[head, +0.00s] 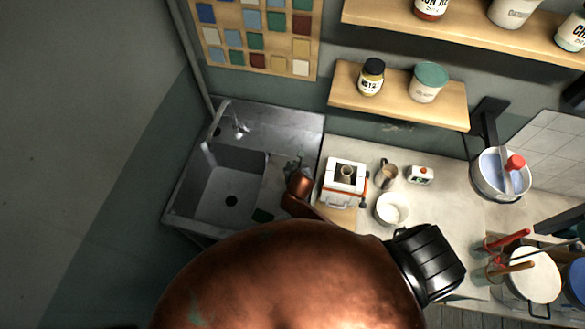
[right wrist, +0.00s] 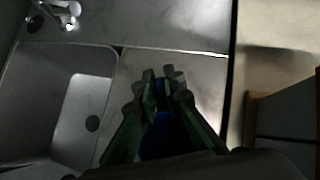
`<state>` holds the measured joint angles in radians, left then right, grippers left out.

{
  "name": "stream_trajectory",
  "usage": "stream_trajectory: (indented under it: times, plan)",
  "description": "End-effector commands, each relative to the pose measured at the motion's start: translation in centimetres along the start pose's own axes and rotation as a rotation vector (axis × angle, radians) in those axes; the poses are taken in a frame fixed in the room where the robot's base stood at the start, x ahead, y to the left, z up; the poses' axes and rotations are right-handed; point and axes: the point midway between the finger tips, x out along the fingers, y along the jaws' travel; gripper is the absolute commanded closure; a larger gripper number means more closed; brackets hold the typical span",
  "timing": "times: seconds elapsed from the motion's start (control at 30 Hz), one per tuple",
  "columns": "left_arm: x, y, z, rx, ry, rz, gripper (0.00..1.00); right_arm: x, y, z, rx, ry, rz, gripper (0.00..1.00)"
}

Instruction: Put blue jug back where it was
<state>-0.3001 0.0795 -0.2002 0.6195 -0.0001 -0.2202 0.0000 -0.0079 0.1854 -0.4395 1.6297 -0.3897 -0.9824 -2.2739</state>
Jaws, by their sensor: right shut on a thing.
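The blue jug (right wrist: 158,133) shows in the right wrist view as dark blue patches between green fingers. Most of it is hidden by the fingers and the dark gripper body, so its handle and base cannot be made out. My right gripper (right wrist: 160,74) is shut on it, above the flat drainboard right of the sink basin. In the head view my right gripper (head: 296,168) is small and dark over the same drainboard, partly hidden by my copper arm, and the jug cannot be made out there. I cannot tell whether the jug touches the drainboard. My left gripper is not in view.
The sink basin (head: 228,190) and tap (head: 238,130) are left of the gripper. Right of it stand a white boxy mould (head: 343,183), a small jug (head: 386,173) and a white bowl (head: 391,209). A low shelf (head: 400,98) holds jars on the wall behind.

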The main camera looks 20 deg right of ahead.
Motion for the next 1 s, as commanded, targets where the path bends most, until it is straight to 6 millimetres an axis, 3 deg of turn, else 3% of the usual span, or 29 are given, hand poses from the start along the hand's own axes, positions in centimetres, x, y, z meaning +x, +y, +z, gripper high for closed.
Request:
stream_trajectory:
  times: [0.2, 0.57, 0.6, 0.8, 1.0]
  plan:
    - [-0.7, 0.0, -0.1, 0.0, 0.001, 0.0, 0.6, 1.6, 0.2, -1.7, 0.001, 0.002, 0.001, 1.0]
    - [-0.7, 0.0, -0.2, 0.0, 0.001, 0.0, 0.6, 1.9, 0.1, -2.0, -0.001, 0.001, 0.001, 1.0]
    - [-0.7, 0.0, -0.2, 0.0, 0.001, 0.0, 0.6, 1.9, 0.1, -2.1, -0.001, 0.003, 0.001, 0.89]
    - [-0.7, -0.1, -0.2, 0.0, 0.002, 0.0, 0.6, 1.9, 0.1, -2.1, 0.0, 0.003, 0.001, 0.76]
    - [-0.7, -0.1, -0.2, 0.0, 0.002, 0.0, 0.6, 1.9, 0.1, -2.1, 0.0, 0.003, 0.001, 0.74]
